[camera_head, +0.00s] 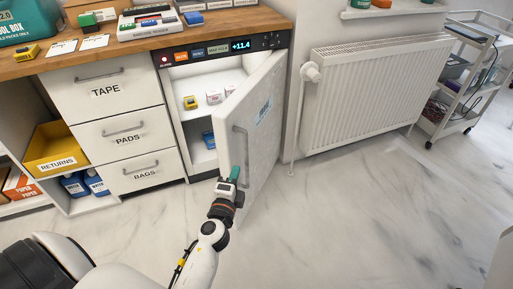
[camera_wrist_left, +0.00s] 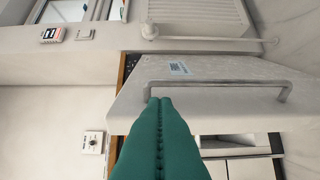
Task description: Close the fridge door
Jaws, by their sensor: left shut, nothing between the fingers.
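The fridge (camera_head: 188,75) is built in under the wooden counter, with a display reading +11.4. Its white door (camera_head: 256,125) is hinged on the right and stands ajar, swung out toward me. A grey bar handle (camera_head: 241,155) runs down its outer face. My left gripper (camera_head: 234,174), with green fingertips, is shut and empty close to the lower part of the handle. In the left wrist view the gripper's shut green fingers (camera_wrist_left: 160,102) reach the door handle (camera_wrist_left: 215,83); I cannot tell whether they touch it. My right gripper is not in view.
Drawers (camera_head: 130,133) labelled TAPE, PADS and BAGS are to the left. A white radiator (camera_head: 375,90) is on the wall to the right, with a trolley (camera_head: 462,85) beyond. The marble floor (camera_head: 350,215) is clear.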

